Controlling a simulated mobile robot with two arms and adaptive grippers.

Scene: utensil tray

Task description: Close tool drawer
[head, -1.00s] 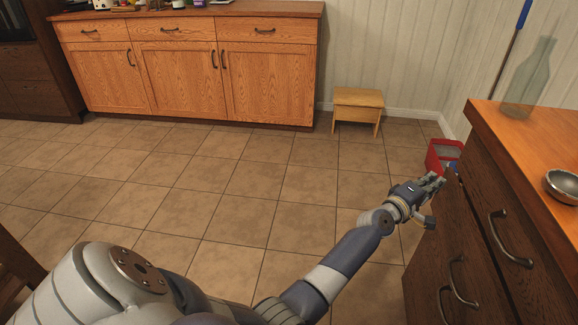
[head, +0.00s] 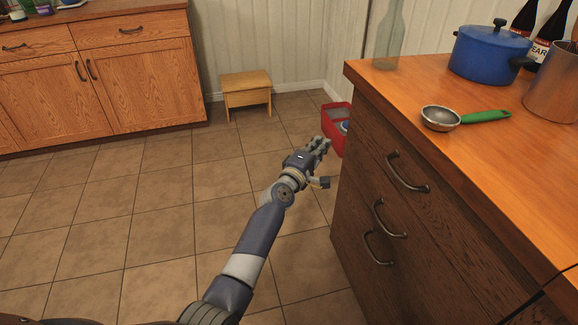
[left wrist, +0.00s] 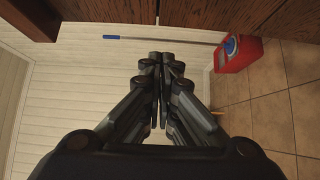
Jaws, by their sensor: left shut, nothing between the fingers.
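A dark wood drawer cabinet (head: 440,220) stands at the right in the head view. Its front carries an upper handle (head: 407,172), a middle handle (head: 389,218) and a lower handle (head: 377,247). I see no drawer clearly sticking out, but the steep angle makes this hard to tell. My left gripper (head: 324,145) is shut and empty, left of the cabinet's far front edge and apart from the handles. The left wrist view shows its closed fingers (left wrist: 161,62), with dark wood (left wrist: 230,16) beyond them at the top. My right gripper is out of view.
A red bin (head: 334,137) stands on the floor behind my left gripper. A small wooden stool (head: 246,95) is farther back. The cabinet top holds a ladle (head: 440,118), a blue pot (head: 490,55) and a glass bottle (head: 389,38). The tiled floor at left is clear.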

